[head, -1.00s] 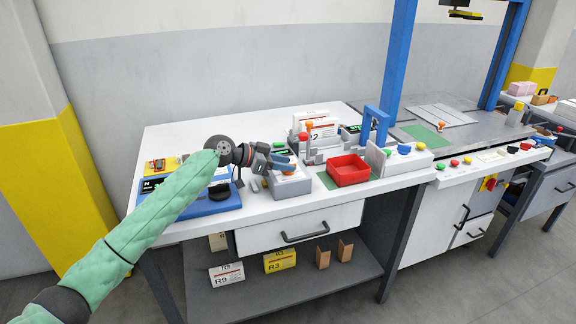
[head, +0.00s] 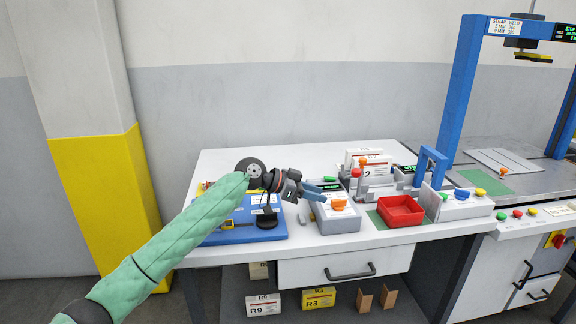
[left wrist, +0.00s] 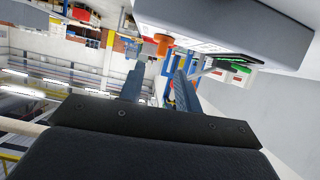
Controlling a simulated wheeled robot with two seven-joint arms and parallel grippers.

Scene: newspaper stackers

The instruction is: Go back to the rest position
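My left arm comes in from the left in the head view. My left gripper (head: 318,191) is over the front of the white table (head: 240,165), beside a grey device with an orange knob (head: 338,204). Its two blue-grey fingers stand apart with nothing between them. The left wrist view also shows the gripper (left wrist: 155,82) with its fingers spread and empty, the grey device (left wrist: 225,25) close beyond them. My right gripper is not in any view.
A blue board (head: 225,235) with a black stand lies left of the gripper. A red tray (head: 401,211) and a blue frame (head: 462,100) stand to the right. Boxes (head: 263,306) sit on the shelf below. A yellow-and-white pillar (head: 105,200) rises at the left.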

